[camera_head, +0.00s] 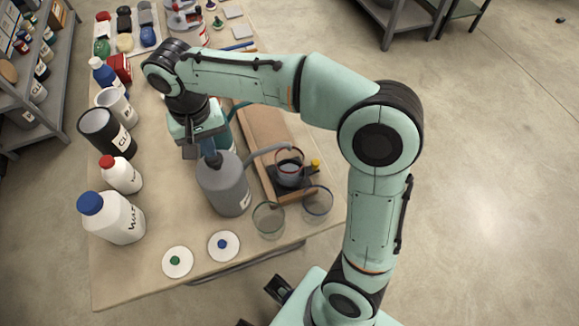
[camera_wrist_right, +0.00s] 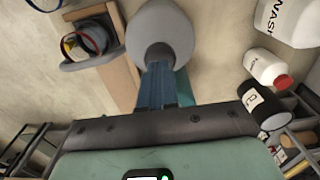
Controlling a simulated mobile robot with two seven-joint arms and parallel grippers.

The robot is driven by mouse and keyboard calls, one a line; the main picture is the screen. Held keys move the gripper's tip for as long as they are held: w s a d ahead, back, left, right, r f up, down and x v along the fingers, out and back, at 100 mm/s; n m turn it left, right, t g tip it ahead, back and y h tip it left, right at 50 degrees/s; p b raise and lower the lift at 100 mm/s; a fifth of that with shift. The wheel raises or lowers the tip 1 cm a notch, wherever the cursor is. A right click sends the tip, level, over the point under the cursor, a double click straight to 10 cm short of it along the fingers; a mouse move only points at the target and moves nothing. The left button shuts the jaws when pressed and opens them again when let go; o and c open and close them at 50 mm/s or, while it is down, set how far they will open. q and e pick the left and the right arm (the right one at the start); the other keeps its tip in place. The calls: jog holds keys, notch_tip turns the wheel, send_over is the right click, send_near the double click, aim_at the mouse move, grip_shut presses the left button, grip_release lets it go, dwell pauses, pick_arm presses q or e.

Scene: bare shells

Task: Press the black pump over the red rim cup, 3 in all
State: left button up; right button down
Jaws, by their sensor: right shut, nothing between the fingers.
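A dark grey pump bottle (camera_head: 222,187) stands near the table's front; it also shows in the right wrist view (camera_wrist_right: 160,25). Its grey spout (camera_head: 268,150) reaches right to the red-rimmed clear cup (camera_head: 289,172), which stands on a small black platform. The cup shows in the wrist view too (camera_wrist_right: 92,40). My right gripper (camera_head: 212,158) is shut and empty, its blue fingers (camera_wrist_right: 157,85) pointing down at the top of the bottle. The fingers hide the pump head, so contact and how far it is pressed cannot be told.
A teal pump (camera_head: 226,132) stands behind the grey one. Clear cups with green (camera_head: 268,222) and blue (camera_head: 318,205) rims stand close in front. White discs (camera_head: 177,262) lie at the front edge. Several bottles, including a blue-capped one (camera_head: 118,222), line the left.

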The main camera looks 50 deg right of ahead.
jog(key=shift+f, duration=0.15)
jog(key=shift+f+b, duration=1)
jog(key=shift+f, duration=0.55)
jog(key=shift+r, duration=0.15)
jog(key=shift+r+p, duration=1.5)
jog(key=shift+r, duration=0.1)
jog(key=shift+f, duration=0.2)
